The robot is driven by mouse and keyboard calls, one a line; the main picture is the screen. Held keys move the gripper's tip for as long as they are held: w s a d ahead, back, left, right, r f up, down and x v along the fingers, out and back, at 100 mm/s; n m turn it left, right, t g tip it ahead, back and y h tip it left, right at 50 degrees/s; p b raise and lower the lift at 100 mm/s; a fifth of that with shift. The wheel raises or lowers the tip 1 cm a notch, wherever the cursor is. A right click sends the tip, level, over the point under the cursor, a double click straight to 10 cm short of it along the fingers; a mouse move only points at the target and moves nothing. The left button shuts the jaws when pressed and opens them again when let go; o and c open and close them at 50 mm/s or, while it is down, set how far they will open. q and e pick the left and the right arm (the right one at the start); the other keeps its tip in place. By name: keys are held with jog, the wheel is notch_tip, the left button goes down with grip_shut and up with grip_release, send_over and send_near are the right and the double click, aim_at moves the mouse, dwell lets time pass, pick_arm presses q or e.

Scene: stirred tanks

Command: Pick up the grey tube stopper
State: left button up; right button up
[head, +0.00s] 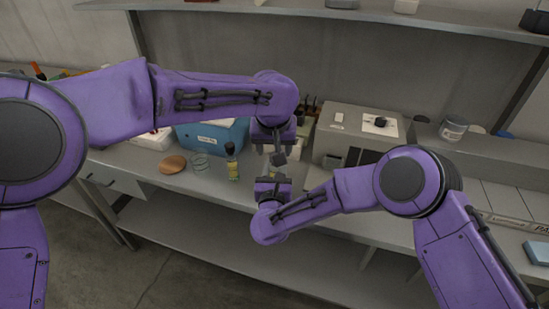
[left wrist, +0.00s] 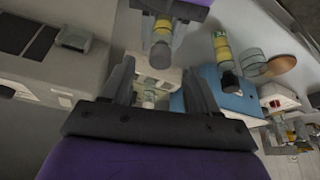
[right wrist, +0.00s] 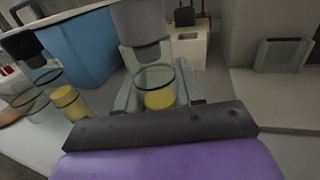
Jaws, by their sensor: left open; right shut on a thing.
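The grey tube stopper (head: 279,158) is at the upper end of a glass tube with yellow contents (right wrist: 160,98). In the right wrist view the stopper (right wrist: 140,27) is a thick grey cylinder at the tube's mouth; I cannot tell how deep it sits. My right gripper (head: 273,181) is shut on the tube from below. My left gripper (head: 274,147) is above it, open, pointing down. In the left wrist view the stopper (left wrist: 160,54) is near the gap between the left fingertips (left wrist: 161,68), with no clear contact.
A dark-capped bottle with a yellow band (head: 233,163) stands left of the grippers. A grey machine (head: 340,141) stands at right. A shelf (head: 330,13) runs overhead.

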pick_arm(q)
jog(key=x, duration=0.3)
jog(key=shift+w+a, duration=0.1)
pick_arm(e)
jog(key=shift+w, duration=0.1)
pick_arm(q)
jog(key=shift+c, duration=0.3)
grip_shut()
jog(key=shift+r, duration=0.1)
notch_tip(320, 180, up, 10)
jog(key=shift+r, duration=2.5)
pick_arm(e)
jog(key=o, duration=1.1)
